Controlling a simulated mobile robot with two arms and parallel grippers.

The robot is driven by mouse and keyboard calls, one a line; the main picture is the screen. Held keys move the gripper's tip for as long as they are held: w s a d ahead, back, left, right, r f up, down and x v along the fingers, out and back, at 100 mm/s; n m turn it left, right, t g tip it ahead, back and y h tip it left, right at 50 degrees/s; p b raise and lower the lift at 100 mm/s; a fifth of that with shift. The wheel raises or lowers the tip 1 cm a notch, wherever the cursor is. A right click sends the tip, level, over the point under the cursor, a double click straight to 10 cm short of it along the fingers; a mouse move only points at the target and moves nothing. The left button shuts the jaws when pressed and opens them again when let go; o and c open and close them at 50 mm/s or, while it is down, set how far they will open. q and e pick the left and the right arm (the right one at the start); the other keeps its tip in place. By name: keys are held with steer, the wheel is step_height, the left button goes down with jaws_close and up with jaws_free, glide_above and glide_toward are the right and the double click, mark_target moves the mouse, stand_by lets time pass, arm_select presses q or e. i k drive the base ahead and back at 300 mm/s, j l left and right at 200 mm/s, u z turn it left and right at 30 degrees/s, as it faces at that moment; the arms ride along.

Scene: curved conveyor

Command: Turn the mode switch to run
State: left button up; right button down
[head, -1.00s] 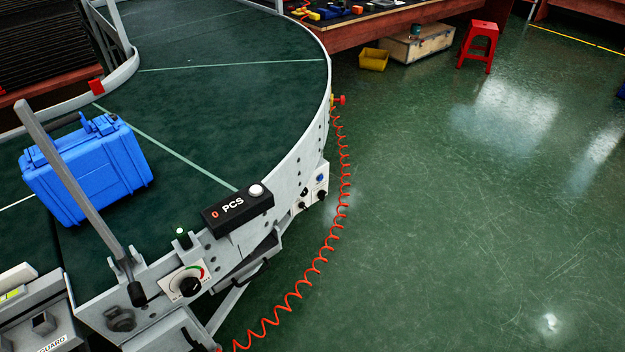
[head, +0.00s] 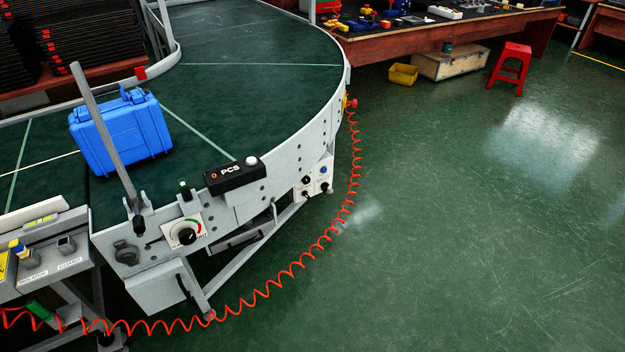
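No part labelled as the mode switch can be read. A small pale control box (head: 316,182) on the conveyor's outer side carries a blue button (head: 323,170) and several dark knobs or switches; their markings are too small to read. A black rotary knob (head: 187,236) sits on a white plate with a green and red arc, on the near end of the conveyor. At the left edge, a grey panel (head: 45,262) has switches labelled ISOLATOR and GUARD. Neither of my grippers is in view.
The curved green conveyor (head: 250,75) carries a blue case (head: 120,132) behind a slanted grey bar (head: 108,140). A black PCS counter (head: 234,176) sits on its rim. A coiled red cable (head: 325,237) hangs along its outer side. The green floor (head: 470,240) at right is clear.

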mark_target(326, 186)
steer(key=i+l+u, duration=0.1)
steer(key=i+l, duration=0.7)
steer(key=i+l+u, duration=0.15)
steer(key=i+l, duration=0.25)
steer(key=l, duration=0.2)
steer(key=i+l+u, duration=0.1)
steer(key=i+l, duration=0.25)
steer(key=l, duration=0.15)
